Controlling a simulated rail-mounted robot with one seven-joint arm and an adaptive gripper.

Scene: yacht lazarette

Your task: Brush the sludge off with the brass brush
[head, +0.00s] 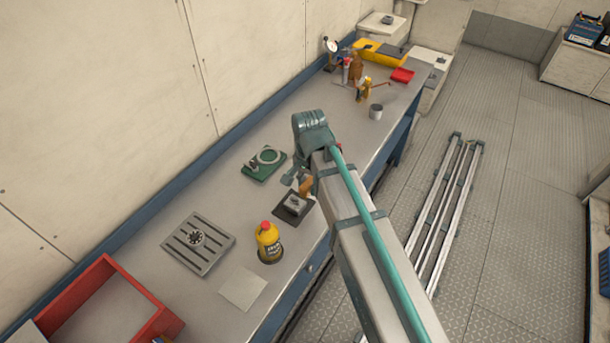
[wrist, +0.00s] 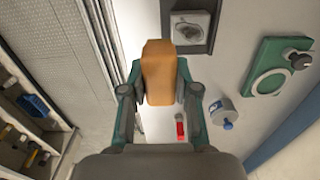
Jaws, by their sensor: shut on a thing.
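My gripper (head: 297,182) is over the workbench. In the wrist view my gripper (wrist: 160,88) is shut on an orange-brown wooden handle (wrist: 158,70), which I take to be the brass brush. The handle (head: 306,187) also shows in the head view; no bristles are clearly visible. Close by is a dark square tray (head: 290,217) with a small grey metal part (head: 293,203) on it. In the wrist view the tray (wrist: 186,48) lies just beyond the handle; I cannot tell whether brush and part touch. Sludge cannot be made out.
A green fixture with a ring (head: 264,163) lies behind the tray. A yellow bottle (head: 268,243), a slotted grey plate (head: 190,252) and a red bin (head: 165,322) are nearer the left.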

